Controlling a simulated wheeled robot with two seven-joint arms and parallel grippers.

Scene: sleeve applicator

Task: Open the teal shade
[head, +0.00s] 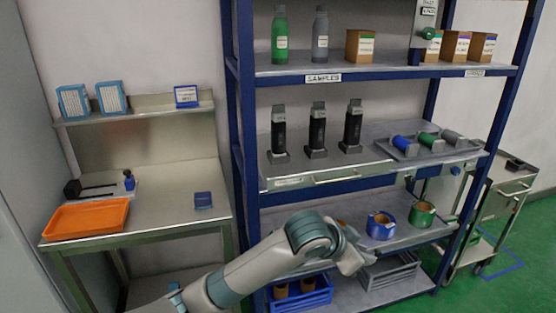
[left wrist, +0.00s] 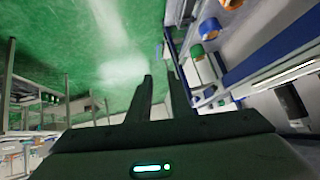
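No teal shade can be made out for certain in either view. My left arm comes in from the bottom left of the head view, and its hand (head: 352,260) is in front of the lower part of the blue rack, beside the shelf with the blue and green rolls. Its fingers cannot be made out there. In the left wrist view the left gripper (left wrist: 160,85) shows two dark fingers apart, with nothing between them. My right gripper is in neither view.
A blue rack (head: 243,130) holds bottles, boxes, black devices, colored rolls and a blue crate (head: 302,294). A steel bench (head: 160,200) with an orange tray (head: 87,218) stands left. A metal cart (head: 510,190) stands right on the green floor.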

